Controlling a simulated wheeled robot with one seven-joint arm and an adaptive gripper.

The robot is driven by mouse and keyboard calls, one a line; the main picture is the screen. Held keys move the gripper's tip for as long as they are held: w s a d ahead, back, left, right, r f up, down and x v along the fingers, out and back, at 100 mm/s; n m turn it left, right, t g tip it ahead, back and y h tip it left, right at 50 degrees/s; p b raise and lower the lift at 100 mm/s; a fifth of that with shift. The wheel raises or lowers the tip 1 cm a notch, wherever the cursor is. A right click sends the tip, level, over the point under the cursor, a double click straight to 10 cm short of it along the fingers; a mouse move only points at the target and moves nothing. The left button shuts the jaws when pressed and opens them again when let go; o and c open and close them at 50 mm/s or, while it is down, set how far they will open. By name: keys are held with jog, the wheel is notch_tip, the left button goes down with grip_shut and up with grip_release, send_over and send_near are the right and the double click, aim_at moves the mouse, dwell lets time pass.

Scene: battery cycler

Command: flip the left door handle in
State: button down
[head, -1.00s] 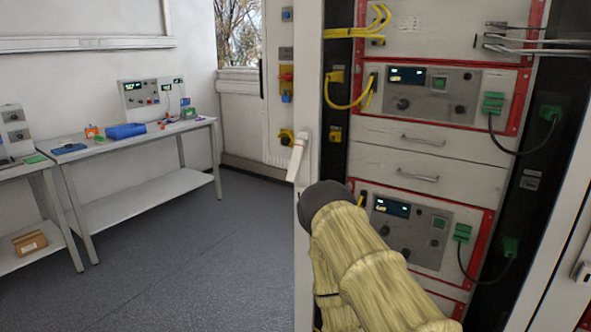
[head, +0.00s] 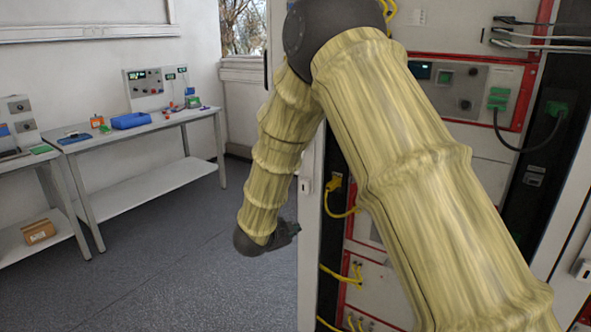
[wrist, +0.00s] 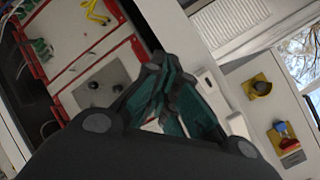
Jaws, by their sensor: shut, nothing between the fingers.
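The left door (head: 310,250) of the cabinet stands open, seen nearly edge-on in the head view. Its handle is mostly hidden behind my arm there. In the wrist view a pale handle (wrist: 236,125) shows just right of my fingers, below a light plate with a dark slot. How far it sticks out is hard to tell. My gripper (wrist: 168,95) is shut and empty, its dark green fingers close beside the handle. Contact cannot be made out. In the head view my gripper (head: 290,228) is low, left of the door edge, partly hidden.
Cabinet instruments (head: 465,90) with red frames and yellow and black cables stand right of the door. A workbench (head: 150,128) with devices and a blue tray is at the left wall. The floor (head: 190,265) between is clear. Yellow and red switches (wrist: 283,135) show in the wrist view.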

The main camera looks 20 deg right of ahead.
jog(key=w+a+r+m, duration=0.1)
jog(key=r+m, duration=0.2)
jog(key=r, duration=0.4)
jog(key=w+a+r+m+h, duration=0.1)
jog(key=a+r+m, duration=0.1)
jog(key=r, duration=0.6)
jog(key=w+a+r+m+g, duration=0.1)
jog(key=r+m, duration=0.3)
jog(key=r, duration=0.4)
jog(key=shift+w+a+p, duration=0.15)
jog(key=shift+a+p, duration=0.15)
jog(key=shift+a, duration=0.1)
jog(key=p+x, duration=0.3)
jog(key=x, duration=1.1)
jog(key=shift+d+r+p, duration=0.2)
jog(key=shift+r+p, duration=0.05)
jog(key=shift+p, duration=0.05)
jog(key=shift+d+f+h+b, duration=0.1)
jog(key=shift+f+h+b, duration=0.15)
jog(key=shift+b, duration=0.25)
